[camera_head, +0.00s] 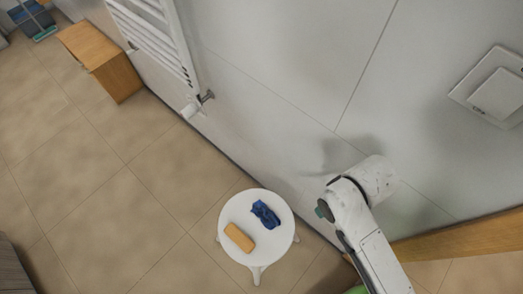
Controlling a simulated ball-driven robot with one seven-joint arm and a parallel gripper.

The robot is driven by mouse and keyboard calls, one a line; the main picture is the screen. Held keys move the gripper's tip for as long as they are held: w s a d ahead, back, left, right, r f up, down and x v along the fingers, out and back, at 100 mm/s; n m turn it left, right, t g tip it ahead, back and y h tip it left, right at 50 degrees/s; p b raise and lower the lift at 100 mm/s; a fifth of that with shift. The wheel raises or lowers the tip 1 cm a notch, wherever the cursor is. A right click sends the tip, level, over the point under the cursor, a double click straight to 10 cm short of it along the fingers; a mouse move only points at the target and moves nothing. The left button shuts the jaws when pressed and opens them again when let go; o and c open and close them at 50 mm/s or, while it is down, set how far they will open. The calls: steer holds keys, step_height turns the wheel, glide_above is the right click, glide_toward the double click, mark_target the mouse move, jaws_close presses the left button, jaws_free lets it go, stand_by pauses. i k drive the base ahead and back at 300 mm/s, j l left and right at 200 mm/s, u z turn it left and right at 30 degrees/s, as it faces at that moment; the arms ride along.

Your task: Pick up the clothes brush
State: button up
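An orange-brown, rounded oblong thing (239,237), which looks like the clothes brush, lies on the round white stool (232,211) at the lower middle of the head view. Its bristles cannot be made out. Part of my white arm shows at the lower right, to the right of the stool and apart from it. My gripper cannot be seen in this view.
A dark blue crumpled item (265,214) lies beside the brush on the stool. A tiled wall (270,90) with a white towel radiator (155,35) runs behind. A wooden cabinet (100,60) stands at upper left. The tiled floor (110,200) left of the stool is clear.

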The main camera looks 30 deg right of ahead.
mark_target(240, 240)
steer(key=k+j, duration=0.25)
steer(key=k, duration=0.15)
steer(key=k+j, duration=0.25)
steer(key=k, duration=0.2)
steer(key=k+j, duration=0.25)
steer(key=k, duration=0.15)
steer(key=i+l+u, duration=0.35)
steer(key=i+l, duration=0.2)
steer(key=l, duration=0.2)
steer(key=i+l+u, duration=0.2)
steer(key=l, duration=0.2)
